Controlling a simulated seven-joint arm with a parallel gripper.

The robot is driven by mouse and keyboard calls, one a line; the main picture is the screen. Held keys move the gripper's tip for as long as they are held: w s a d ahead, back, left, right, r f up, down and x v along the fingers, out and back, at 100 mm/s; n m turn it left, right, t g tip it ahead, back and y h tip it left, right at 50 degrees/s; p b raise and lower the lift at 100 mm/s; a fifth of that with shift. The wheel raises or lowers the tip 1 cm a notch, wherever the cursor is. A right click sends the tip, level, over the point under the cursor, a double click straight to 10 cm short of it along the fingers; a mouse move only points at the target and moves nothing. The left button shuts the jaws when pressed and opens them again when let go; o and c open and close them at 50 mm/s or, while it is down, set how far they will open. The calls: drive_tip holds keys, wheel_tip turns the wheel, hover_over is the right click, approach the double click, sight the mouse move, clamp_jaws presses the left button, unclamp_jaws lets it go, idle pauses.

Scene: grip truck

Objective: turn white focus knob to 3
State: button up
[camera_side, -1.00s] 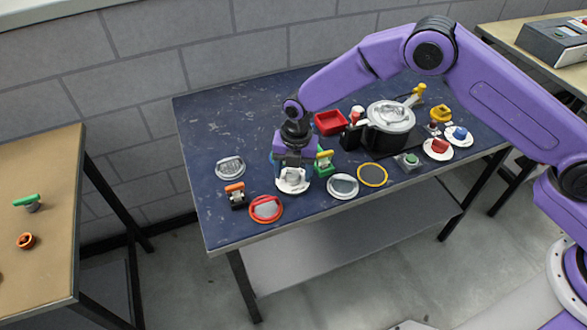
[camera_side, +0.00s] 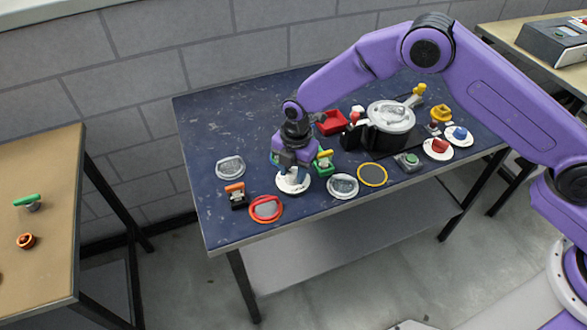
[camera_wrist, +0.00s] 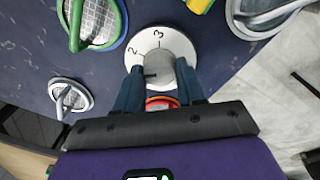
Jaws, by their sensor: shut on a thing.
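The white focus knob (camera_wrist: 158,66) stands upright in the middle of a round white dial (camera_wrist: 178,38) with the numerals 2 and 3 in sight. A short dark mark on the knob's side faces left in the wrist view. The rest of the dial is hidden by my fingers. My gripper (camera_wrist: 160,78) is shut on the knob, one blue finger on each side. In the side view my gripper (camera_side: 291,172) points down at the white dial (camera_side: 293,188), near the table's front edge.
A green-and-yellow part (camera_side: 323,163) stands close to the right of my gripper. Left are a black block with an orange top (camera_side: 236,195) and a red-rimmed disc (camera_side: 265,209).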

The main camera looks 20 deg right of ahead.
drive_tip(key=m, duration=0.4)
drive_tip(key=shift+m, duration=0.3)
drive_tip(key=m, duration=0.5)
drive_tip(key=shift+h, duration=0.3)
drive_tip(key=m, duration=0.5)
drive_tip(key=shift+w, duration=0.1)
drive_tip(key=m, duration=0.4)
drive_tip(key=shift+m, duration=0.4)
drive_tip(key=o, duration=1)
drive_tip(key=shift+o, duration=0.2)
